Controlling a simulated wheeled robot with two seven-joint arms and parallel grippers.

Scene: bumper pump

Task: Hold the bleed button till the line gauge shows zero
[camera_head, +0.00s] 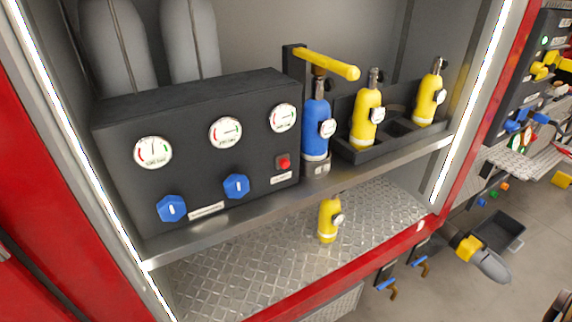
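A black control panel (205,165) stands on the metal shelf in the compartment. A small red button (284,163) sits at its lower right, above a pale label too small to read; nothing touches it. Three round white gauges run along the panel: a left gauge (153,151), a middle gauge (226,131) and a right gauge (283,117). Their readings and names are too small to tell, so I cannot tell which is the line gauge. Two blue knobs (171,208) (236,186) are below. Neither of my grippers is in view.
A blue cylinder (316,130) stands right of the panel beneath a yellow lever (328,65). Yellow cylinders (366,117) (428,100) stand in a black rack further right. Another yellow cylinder (329,220) stands on the lower deck. The space before the panel is clear.

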